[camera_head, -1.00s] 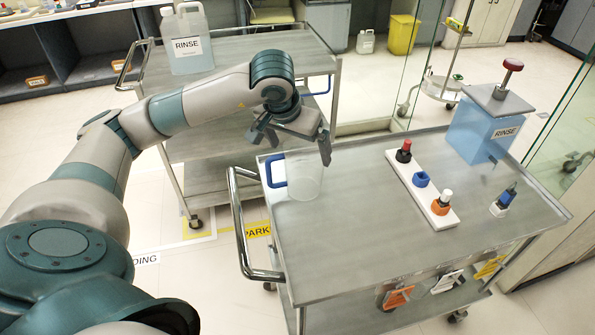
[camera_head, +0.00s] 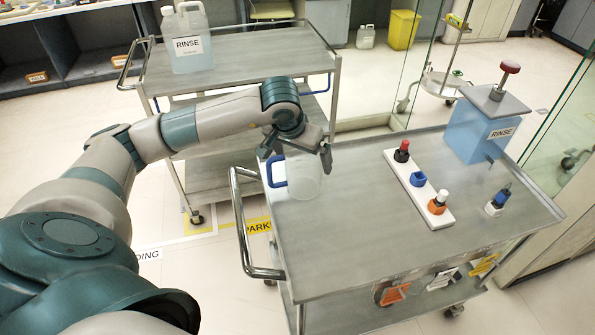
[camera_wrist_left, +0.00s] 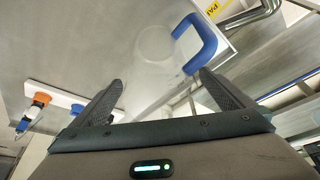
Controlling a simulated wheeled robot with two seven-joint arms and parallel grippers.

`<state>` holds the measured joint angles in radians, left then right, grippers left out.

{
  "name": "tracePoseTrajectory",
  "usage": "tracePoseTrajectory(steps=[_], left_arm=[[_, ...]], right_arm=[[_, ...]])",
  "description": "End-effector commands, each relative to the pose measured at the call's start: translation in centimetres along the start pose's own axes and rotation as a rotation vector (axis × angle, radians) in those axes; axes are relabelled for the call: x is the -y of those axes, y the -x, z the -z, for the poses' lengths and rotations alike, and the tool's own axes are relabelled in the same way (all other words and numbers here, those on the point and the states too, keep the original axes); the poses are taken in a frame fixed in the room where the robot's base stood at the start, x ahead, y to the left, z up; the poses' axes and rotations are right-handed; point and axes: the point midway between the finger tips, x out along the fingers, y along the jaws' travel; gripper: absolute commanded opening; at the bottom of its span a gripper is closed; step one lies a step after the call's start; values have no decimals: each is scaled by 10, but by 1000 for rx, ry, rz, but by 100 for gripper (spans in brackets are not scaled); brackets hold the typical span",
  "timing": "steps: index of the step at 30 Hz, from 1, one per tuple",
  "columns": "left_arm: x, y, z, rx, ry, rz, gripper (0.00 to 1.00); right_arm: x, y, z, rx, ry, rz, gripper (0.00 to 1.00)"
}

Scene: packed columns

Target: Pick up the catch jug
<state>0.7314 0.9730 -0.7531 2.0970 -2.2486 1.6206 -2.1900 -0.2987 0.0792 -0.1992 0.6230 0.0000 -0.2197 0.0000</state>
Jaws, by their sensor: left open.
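The catch jug (camera_head: 304,178) is a clear, see-through vessel with a blue handle (camera_head: 274,171). In the left wrist view the jug (camera_wrist_left: 153,45) is faint beyond and between the open fingers (camera_wrist_left: 160,80). The blue handle (camera_wrist_left: 207,45) shows in front of the right finger. I cannot tell whether a finger touches the jug. My right gripper is out of view.
A second cart (camera_head: 240,60) behind carries a RINSE canister (camera_head: 187,42). The cart's front area is clear.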

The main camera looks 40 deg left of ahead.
Motion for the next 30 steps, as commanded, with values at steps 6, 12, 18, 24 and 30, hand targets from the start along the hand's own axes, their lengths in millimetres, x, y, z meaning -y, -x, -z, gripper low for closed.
tracePoseTrajectory(steps=[6, 12, 18, 24, 30], left_arm=[[0, 0, 0, 0, 0, 0, 95], [0, 0, 0, 0, 0, 0, 47], [0, 0, 0, 0, 0, 0, 45], [0, 3, 2, -1, 0, 0, 45], [0, 14, 7, -3, 0, 0, 45]], right_arm=[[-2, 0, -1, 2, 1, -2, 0], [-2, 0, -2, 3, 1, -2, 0], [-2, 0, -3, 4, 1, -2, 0], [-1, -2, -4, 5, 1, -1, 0], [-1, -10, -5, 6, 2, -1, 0]])
